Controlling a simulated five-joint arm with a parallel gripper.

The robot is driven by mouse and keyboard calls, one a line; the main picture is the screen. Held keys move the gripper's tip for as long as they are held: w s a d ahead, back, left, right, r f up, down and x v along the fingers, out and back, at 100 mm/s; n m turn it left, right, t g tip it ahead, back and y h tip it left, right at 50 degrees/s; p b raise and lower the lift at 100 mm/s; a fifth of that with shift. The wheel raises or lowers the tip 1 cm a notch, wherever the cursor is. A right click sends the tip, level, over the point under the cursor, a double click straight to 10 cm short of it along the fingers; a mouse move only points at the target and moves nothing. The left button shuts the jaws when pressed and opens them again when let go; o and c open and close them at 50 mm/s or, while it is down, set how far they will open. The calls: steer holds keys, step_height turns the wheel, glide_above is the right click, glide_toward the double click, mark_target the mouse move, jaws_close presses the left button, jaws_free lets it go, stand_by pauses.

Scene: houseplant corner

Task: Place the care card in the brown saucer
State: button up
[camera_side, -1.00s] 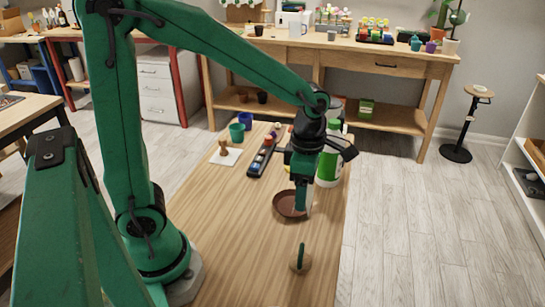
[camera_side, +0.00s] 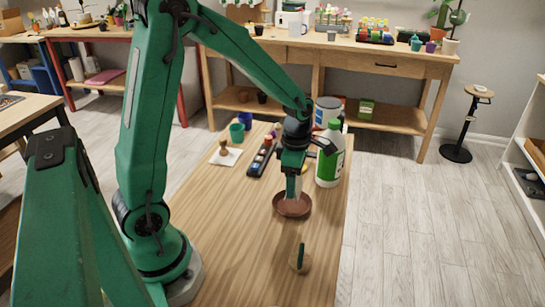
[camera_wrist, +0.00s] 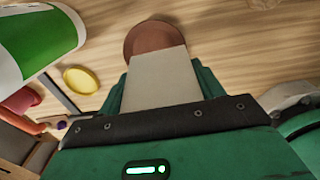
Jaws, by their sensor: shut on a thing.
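My gripper (camera_side: 293,172) is shut on the pale cream care card (camera_wrist: 160,80), which sits between its green jaws in the wrist view. In the side view the card (camera_side: 293,189) hangs below the jaws, in line with the brown saucer (camera_side: 292,211). The saucer stands on the wooden table. In the wrist view the saucer (camera_wrist: 150,35) shows beyond the card's end, and the card hides part of it. I cannot tell whether the card touches the saucer.
A green-and-white bottle (camera_side: 331,160) stands close behind and right of my gripper. A yellow disc (camera_wrist: 81,80) lies near it.

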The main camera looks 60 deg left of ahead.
steer(key=shift+w+a+f, duration=0.2)
steer(key=shift+a+f, duration=0.15)
steer(key=shift+a, duration=0.2)
steer(key=shift+f, duration=2)
steer(key=shift+f, duration=0.6)
steer(key=o, duration=0.9)
steer(key=shift+o, duration=0.2)
steer(key=shift+r, duration=0.1)
step_height(320, 180, up, 13)
steer(key=shift+r, duration=0.1)
